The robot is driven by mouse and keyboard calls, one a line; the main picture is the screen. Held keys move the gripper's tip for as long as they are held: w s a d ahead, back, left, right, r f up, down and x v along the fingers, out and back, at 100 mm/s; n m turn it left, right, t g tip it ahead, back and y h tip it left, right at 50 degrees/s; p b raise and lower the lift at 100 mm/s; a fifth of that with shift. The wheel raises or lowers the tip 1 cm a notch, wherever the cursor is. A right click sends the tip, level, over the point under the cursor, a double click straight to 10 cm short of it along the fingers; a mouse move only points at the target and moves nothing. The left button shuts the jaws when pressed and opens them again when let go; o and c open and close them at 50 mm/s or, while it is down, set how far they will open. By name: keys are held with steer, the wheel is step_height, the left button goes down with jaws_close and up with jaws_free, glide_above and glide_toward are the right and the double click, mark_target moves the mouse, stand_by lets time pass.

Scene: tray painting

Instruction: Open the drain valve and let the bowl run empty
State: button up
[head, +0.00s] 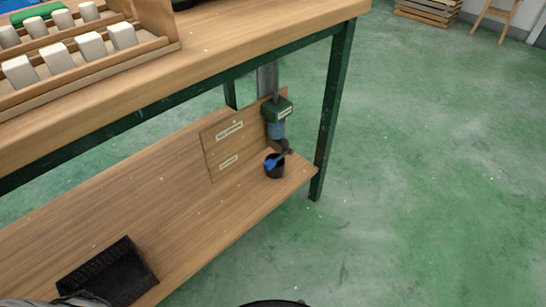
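A green unit (279,108) with a pale label hangs at the right end of the bench, under a grey upright. A blue bowl (276,130) sits directly beneath it; its liquid level is too small to tell. Below the bowl is a dark fitting (283,147). A small blue part (271,163), perhaps the drain valve's lever, shows beside it. Whether the valve is open or closed cannot be told. A dark cup (275,172) stands on the lower shelf below the fitting; its contents are unclear. My gripper is not recognisable in this view.
A wooden board (215,150) with two labels stands left of the unit. The lower shelf (150,210) is mostly bare, with a black tray (108,275) at its front left. A green leg (335,110) stands right of the unit.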

stand_by(0.4)
steer(key=c, duration=0.9)
